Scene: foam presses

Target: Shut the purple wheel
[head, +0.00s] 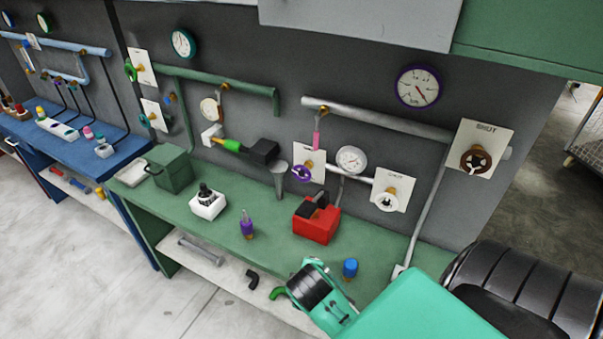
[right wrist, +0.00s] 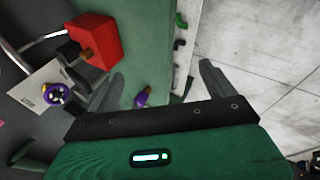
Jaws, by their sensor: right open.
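The purple wheel (head: 302,173) is mounted in front of a white plate (head: 312,160) on the dark wall panel, above the green bench. It also shows at the left of the right wrist view (right wrist: 56,93). In that view my right gripper (right wrist: 158,82) is open and empty, with its fingers spread wide. The wheel lies apart from it, left of the left finger. In the head view my right arm comes in at the bottom right, and its fingers cannot be made out. My left gripper is not in view.
A red box (head: 316,222) with a black top stands on the green bench (head: 190,232) below the wheel. A brown wheel (head: 475,162) and a white wheel (head: 387,201) are to the right.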

